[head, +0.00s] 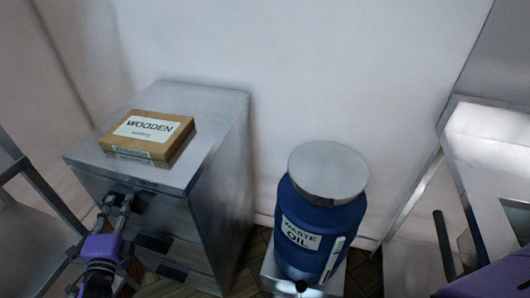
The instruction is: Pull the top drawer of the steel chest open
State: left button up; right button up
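The steel chest (222,165) stands at the left against the wall, with its drawer fronts facing the lower left. Its top drawer (170,213) looks closed, with a dark handle area partly behind my gripper. Lower drawers with dark handles show beneath. My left gripper (117,203) is at the left part of the top drawer's front, by its handle. Its two fingers are apart with a gap between them. Whether they touch the handle is hard to see. My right gripper is not in view; a purple part of my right arm shows at the lower right corner.
A blue waste oil drum (315,232) with a grey lid stands right of the chest. A steel frame (45,190) is at the far left, and steel equipment (490,135) at the right.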

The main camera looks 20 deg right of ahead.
pick_arm(q)
grip_shut()
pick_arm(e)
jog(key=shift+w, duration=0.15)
pick_arm(q)
jog(key=shift+s, duration=0.1)
jog(key=s+a, duration=1)
jog(key=s, duration=0.3)
jog(key=s+a, duration=1.1)
jog(key=s, duration=0.2)
jog(key=shift+s+p, duration=0.35)
jog(key=shift+s, duration=0.05)
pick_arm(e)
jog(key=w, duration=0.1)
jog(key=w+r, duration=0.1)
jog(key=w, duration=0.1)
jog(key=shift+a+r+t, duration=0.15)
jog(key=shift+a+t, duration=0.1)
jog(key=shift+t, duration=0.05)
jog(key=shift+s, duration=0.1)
